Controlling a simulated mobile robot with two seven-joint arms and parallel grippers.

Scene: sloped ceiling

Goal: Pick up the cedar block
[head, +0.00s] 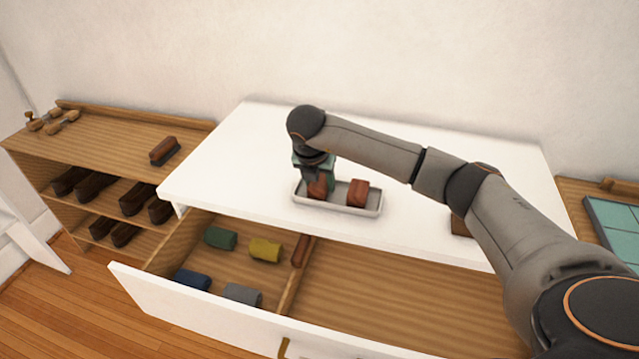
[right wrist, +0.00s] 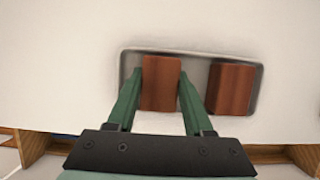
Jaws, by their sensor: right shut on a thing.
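Two reddish-brown cedar blocks lie in a pale grey tray (head: 340,207) on the white top of the cabinet. My right gripper (head: 317,182) comes down from above at the left end of the tray. Its green fingers are shut on the left cedar block (right wrist: 161,85), one on each side. In the head view the gripper partly hides this held block (head: 317,188). The other cedar block (head: 358,193) lies free to its right, also seen in the right wrist view (right wrist: 231,88). I cannot tell whether the held block touches the tray floor. My left gripper is not in view.
Below, an open drawer (head: 400,295) holds green, yellow, blue and grey rolls and a reddish-brown item. A wooden shelf (head: 100,135) at left carries a brush (head: 164,151) and shoes. A teal-panelled item (head: 612,225) lies at far right. The white top around the tray is mostly clear.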

